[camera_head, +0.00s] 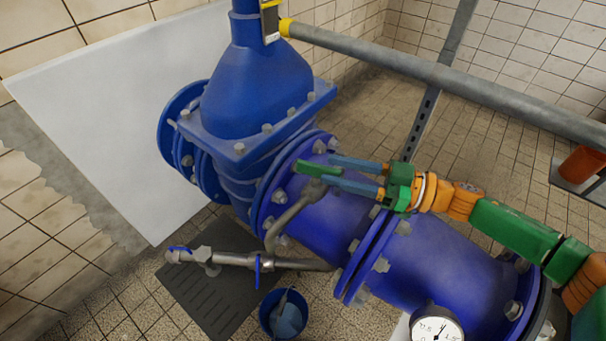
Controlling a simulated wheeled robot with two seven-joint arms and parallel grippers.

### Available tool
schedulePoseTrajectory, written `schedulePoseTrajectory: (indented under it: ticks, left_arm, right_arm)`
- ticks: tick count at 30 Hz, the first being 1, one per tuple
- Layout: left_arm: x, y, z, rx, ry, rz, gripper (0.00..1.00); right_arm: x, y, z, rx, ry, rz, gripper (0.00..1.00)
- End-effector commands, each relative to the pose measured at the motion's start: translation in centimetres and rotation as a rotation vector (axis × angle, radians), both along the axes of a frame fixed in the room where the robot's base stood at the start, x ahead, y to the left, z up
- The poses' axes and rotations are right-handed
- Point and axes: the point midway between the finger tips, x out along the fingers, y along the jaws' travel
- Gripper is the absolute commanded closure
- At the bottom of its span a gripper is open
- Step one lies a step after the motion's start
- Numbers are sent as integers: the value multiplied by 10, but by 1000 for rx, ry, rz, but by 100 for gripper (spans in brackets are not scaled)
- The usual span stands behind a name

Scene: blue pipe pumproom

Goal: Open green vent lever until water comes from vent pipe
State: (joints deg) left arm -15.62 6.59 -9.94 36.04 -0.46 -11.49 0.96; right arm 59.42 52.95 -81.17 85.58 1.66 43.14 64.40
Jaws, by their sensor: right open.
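The green vent lever (306,168) sits on a small grey valve on top of the large blue pipe (333,222). A thin grey vent pipe (284,222) bends down from that valve along the blue flange. I see no water coming from it. My right gripper (326,168) reaches in from the right over the blue pipe. Its two blue fingers are open, with their tips at the lever's right end, one on either side of it. I cannot tell whether they touch it. My left gripper is not in view.
A large blue gate valve (253,95) stands behind the lever. A pressure gauge (437,326) is at the bottom. A blue bucket (268,318) and a metal pipe with blue handles (232,259) are below. A grey rail (430,75) crosses the back; an orange container (582,165) is right.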

Motion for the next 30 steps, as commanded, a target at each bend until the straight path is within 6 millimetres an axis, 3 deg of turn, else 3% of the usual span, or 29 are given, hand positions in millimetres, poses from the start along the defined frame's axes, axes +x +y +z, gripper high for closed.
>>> schedulePoseTrajectory:
  ticks: [1,5,15,24,29,30]
  left_arm:
    - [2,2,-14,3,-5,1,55]
    - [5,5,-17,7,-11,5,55]
    - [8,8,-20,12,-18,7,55]
    - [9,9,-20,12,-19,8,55]
    - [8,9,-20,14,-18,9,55]
    - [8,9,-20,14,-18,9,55]
  right_arm:
    - [0,0,-15,0,0,0,53]
    - [1,5,-17,1,-1,1,53]
    - [18,63,-15,1,0,1,53]
    - [19,68,-14,0,1,0,53]
    - [19,68,-14,0,1,0,96]
    - [19,68,-14,0,1,-1,100]
